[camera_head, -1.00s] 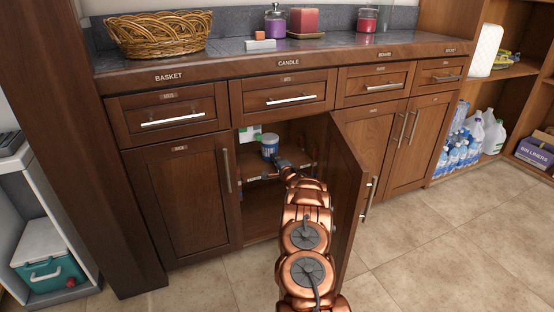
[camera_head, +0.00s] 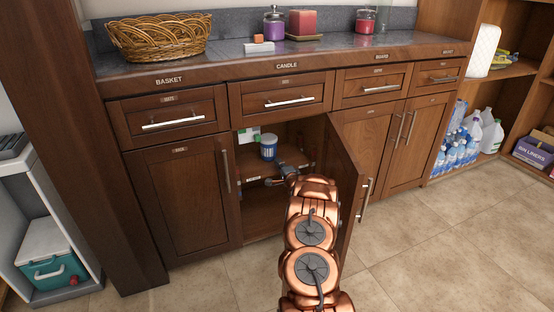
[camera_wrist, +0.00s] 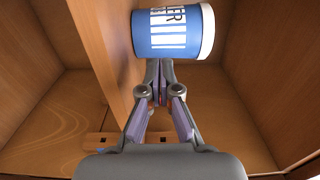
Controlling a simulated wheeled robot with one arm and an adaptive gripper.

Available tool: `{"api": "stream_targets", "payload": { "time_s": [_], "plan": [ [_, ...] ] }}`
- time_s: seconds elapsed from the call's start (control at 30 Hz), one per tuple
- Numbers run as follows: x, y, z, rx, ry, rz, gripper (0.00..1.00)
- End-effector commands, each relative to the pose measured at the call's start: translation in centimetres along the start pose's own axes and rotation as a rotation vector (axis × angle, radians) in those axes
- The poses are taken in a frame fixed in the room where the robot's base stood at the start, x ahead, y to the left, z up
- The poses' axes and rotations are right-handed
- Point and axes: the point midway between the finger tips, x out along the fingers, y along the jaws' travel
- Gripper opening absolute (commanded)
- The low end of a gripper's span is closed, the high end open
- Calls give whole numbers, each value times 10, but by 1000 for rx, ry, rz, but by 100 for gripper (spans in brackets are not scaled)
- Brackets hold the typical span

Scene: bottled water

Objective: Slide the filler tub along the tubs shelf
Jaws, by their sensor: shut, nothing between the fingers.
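The filler tub (camera_head: 268,149) is a small blue tub with a white lid and a white striped label. It stands upright on the tubs shelf (camera_head: 257,170) inside the open cabinet. In the wrist view the tub (camera_wrist: 168,35) appears turned on its side at the top, with "LER" readable on its label. My gripper (camera_wrist: 159,64) is shut and empty, its fingertips at the tub's side. Whether they touch it I cannot tell. In the head view my gripper (camera_head: 279,176) is just in front of and below the tub, and small.
The open cabinet door (camera_head: 346,190) stands close to the right of my arm. The closed left door (camera_head: 180,200) bounds the opening on the other side. A white and green item (camera_head: 249,135) is at the cabinet's back left. Cabinet walls enclose the gripper.

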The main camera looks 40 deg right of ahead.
Motion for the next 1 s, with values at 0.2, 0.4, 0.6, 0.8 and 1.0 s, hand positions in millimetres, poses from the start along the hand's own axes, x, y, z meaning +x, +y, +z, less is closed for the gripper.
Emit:
{"api": "stream_targets", "payload": {
  "time_s": [0.2,0.4,0.6,0.8,1.0],
  "plan": [
    [-24,2,4,4,-2,6,0],
    [-47,0,4,3,-3,5,0],
    [-71,0,3,3,-2,3,0],
    [-87,2,2,2,-1,6,0],
    [-92,2,2,1,-2,2,0]
  ]
}}
